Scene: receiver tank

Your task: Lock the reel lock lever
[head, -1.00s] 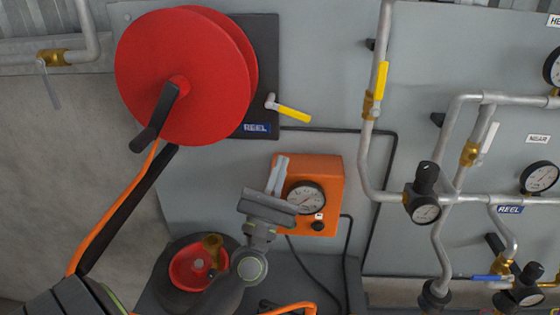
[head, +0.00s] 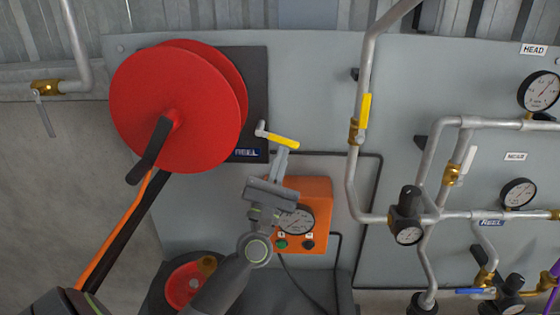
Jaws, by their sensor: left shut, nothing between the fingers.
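The reel lock lever (head: 281,140) has a yellow handle on a grey pivot, beside the REEL label. The handle points right and slightly down. It sits on the dark mounting plate (head: 258,85) of the red hose reel (head: 180,105). My left gripper (head: 280,150) is shut and empty, pointing up. Its fingertips are just below the yellow handle in the picture; I cannot tell whether they touch it. My right gripper is not in view.
An orange gauge box (head: 318,188) is partly behind my left gripper. A pipe with a yellow-handled valve (head: 365,112) runs to the right. More pipes and gauges (head: 518,192) fill the right panel. The wall between lever and pipe is clear.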

